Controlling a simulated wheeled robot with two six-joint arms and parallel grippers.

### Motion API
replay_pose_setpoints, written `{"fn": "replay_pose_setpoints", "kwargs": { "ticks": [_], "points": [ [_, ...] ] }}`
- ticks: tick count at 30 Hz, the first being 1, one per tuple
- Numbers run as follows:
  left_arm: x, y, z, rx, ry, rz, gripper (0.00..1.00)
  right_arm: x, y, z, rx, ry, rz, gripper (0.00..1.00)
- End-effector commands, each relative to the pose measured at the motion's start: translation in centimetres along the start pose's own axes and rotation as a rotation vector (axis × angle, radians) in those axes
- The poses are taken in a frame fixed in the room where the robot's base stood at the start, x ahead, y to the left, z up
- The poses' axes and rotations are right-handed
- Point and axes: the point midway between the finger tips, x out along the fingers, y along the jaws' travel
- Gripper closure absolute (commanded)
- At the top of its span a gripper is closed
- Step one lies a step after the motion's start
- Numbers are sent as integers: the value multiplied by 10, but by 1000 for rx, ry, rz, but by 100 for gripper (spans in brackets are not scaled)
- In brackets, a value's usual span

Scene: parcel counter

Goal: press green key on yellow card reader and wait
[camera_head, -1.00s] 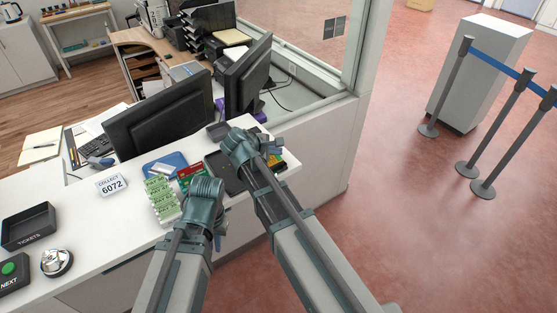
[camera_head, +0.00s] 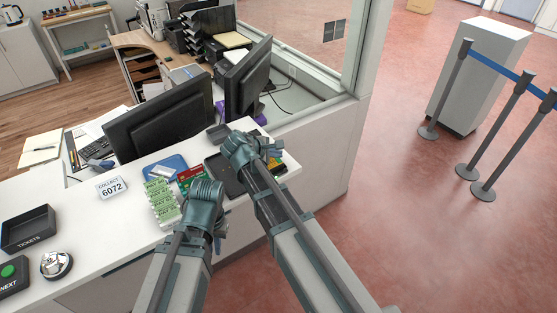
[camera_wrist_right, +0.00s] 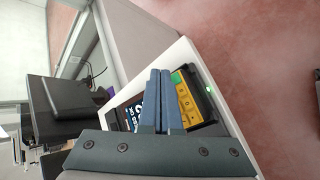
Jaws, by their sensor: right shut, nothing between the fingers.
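The yellow card reader (camera_wrist_right: 188,98) has a yellow face with small marked keys and a dark end. It lies just right of my right fingers in the right wrist view. A small green spot (camera_wrist_right: 208,90) shows at its dark side; I cannot tell whether it is the key or a light. In the head view the reader (camera_head: 275,160) is mostly hidden behind my right gripper (camera_head: 238,143). The right gripper's fingers (camera_wrist_right: 159,85) are together and empty, beside the reader; contact cannot be told. My left gripper (camera_head: 206,192) hangs at the counter's front edge, fingertips hidden.
The white counter (camera_head: 125,215) holds a red card box (camera_head: 188,176), green-and-white packs (camera_head: 160,200), a blue tray (camera_head: 176,162), a collect sign (camera_head: 111,187), a tickets tray (camera_head: 28,228) and a bell (camera_head: 56,264). Monitors (camera_head: 160,120) stand behind.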

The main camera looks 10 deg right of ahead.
Motion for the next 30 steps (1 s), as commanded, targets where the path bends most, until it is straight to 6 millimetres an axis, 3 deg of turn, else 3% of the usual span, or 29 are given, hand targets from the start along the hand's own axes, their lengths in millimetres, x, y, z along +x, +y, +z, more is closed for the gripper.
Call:
{"fn": "replay_pose_setpoints", "kwargs": {
  "ticks": [30],
  "points": [
    [7, 1, 0, 0, 0, 0, 88, 5, -4, -4, 0, 0, 0, 100]
  ]
}}
